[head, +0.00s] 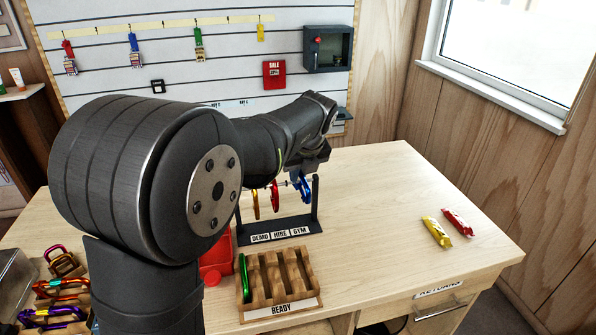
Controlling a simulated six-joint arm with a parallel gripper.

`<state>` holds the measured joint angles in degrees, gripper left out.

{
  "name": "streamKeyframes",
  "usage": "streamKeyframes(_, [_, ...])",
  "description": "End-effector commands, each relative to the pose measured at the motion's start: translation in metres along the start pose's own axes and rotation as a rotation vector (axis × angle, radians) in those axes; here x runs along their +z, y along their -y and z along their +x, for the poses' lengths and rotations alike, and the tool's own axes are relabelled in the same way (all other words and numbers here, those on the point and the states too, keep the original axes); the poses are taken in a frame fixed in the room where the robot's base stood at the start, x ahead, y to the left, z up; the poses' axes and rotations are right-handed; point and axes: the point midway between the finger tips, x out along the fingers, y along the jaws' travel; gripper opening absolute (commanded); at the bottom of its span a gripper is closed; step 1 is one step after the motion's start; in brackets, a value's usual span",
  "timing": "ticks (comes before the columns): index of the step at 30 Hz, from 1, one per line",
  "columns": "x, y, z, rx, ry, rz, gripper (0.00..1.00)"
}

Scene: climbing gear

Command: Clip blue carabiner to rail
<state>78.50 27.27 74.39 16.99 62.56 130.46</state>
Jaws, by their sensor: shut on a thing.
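My gripper (308,170) is above the right end of the rail stand, mostly hidden behind my own arm. It is shut on the blue carabiner (304,188), which shows just below it. The rail (287,183) is a thin bar held by dark posts on a base (280,230) labelled DEMO, HIRE and GYM. The blue carabiner is at the rail near the right post, on the GYM side. I cannot tell whether the rail passes through it. A red carabiner (274,196) and a yellow one (255,205) hang at the rail further left.
A wooden rack (310,270) labelled READY stands in front, with a green carabiner (244,278) in its left slot. A red container (214,262) is beside it. Two wrapped bars, yellow (437,232) and red (458,222), lie at the right. The table (385,190) between is clear.

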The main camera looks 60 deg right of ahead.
Motion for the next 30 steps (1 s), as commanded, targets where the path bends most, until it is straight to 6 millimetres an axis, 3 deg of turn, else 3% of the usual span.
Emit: streamKeyframes(30, [-0.014, 0.000, -0.006, -0.001, 0.002, 0.000, 0.00])
